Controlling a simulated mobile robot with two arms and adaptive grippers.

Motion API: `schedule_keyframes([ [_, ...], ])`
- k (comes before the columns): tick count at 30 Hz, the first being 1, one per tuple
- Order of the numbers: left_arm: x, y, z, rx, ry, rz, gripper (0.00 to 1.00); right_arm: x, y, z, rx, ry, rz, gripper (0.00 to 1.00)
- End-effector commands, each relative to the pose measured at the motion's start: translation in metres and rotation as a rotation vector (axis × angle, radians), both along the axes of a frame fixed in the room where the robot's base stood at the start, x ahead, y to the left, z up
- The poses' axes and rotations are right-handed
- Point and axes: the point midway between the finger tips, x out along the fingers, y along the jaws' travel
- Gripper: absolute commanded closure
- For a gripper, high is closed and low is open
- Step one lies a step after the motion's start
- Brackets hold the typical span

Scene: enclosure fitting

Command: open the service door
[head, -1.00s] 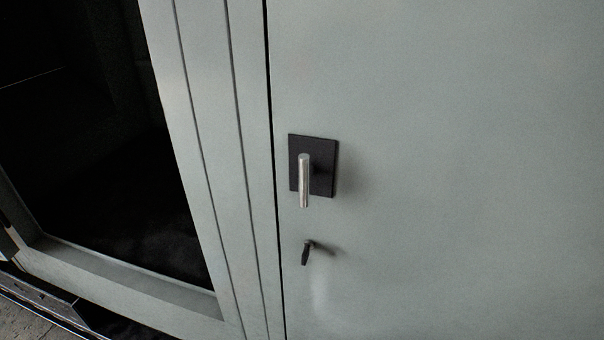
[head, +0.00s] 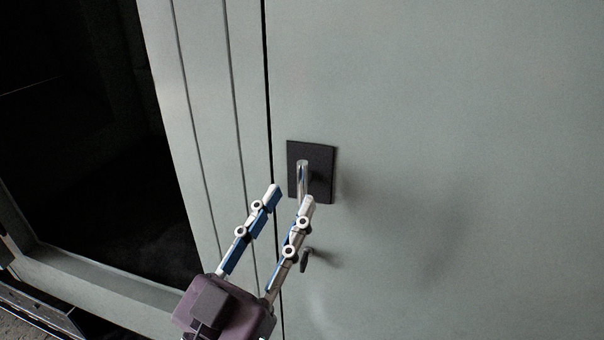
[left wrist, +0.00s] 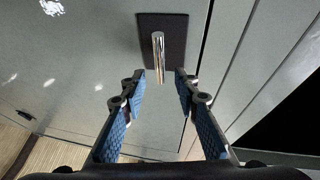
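The service door (head: 450,130) is a flat grey-green panel and looks shut, with a thin dark seam along its left edge. Its handle is a silver bar (head: 302,172) hanging straight down on a black plate (head: 321,172). My left gripper (head: 292,194) is open, its fingertips just below and in front of the bar. In the left wrist view the bar (left wrist: 158,55) and plate (left wrist: 176,35) sit ahead of the gap between the fingers (left wrist: 161,75), with nothing between the pads. The bar's lower end is partly hidden by a finger in the head view. My right gripper is not in view.
A small dark key-like latch (head: 305,258) sits below the handle, partly behind my left finger. A framed dark opening (head: 90,150) lies left of the door. The door surface to the right is clear.

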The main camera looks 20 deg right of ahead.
Motion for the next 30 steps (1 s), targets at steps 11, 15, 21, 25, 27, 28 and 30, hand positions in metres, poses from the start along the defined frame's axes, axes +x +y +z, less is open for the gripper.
schedule_keyframes([
  [11,0.034,-0.034,0.022,0.000,0.000,0.000,0.71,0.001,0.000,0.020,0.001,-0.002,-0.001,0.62],
  [15,0.037,-0.037,0.021,0.001,0.001,0.000,0.71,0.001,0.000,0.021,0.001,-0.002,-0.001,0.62],
  [21,0.037,-0.036,0.021,0.000,0.001,0.001,0.72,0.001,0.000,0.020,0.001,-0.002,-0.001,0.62],
  [25,0.037,-0.036,0.021,0.000,0.001,0.001,0.87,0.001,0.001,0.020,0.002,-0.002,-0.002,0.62],
  [27,0.037,-0.036,0.021,0.001,0.002,0.001,0.94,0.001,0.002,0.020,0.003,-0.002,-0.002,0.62],
  [28,0.037,-0.036,0.021,0.001,0.002,0.001,0.98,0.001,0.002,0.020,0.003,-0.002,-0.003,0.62],
  [30,0.036,-0.036,0.021,0.001,0.002,0.001,1.00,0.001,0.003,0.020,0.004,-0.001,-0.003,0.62],
])
